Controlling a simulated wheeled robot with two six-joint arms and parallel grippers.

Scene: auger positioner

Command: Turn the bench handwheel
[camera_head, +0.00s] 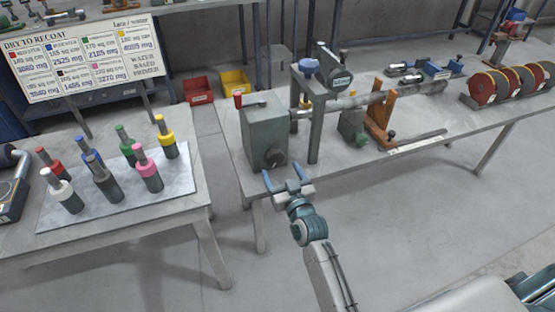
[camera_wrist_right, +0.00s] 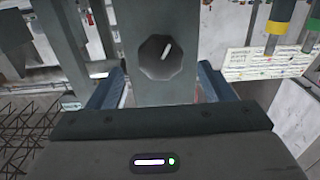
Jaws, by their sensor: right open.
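The bench handwheel appears as a dark eight-sided knob (camera_head: 274,157) with a pale mark, on the front face of a grey-green box (camera_head: 264,128) at the bench's left end. It also shows in the right wrist view as a dark octagon (camera_wrist_right: 160,57), between and beyond the fingers. My right gripper (camera_head: 286,183) is open and empty, just in front of and below the knob, apart from it as far as I can tell. Its two blue-grey fingers show either side of the knob in the wrist view (camera_wrist_right: 158,80). My left gripper is out of view.
The grey bench (camera_head: 440,150) carries a long auger shaft (camera_head: 352,102), an upright post frame (camera_head: 315,125) and an orange-brown stand (camera_head: 380,120). A left table (camera_head: 100,240) holds several colour-topped cylinders. Red (camera_head: 197,91) and yellow (camera_head: 236,80) bins stand behind. Floor in front is clear.

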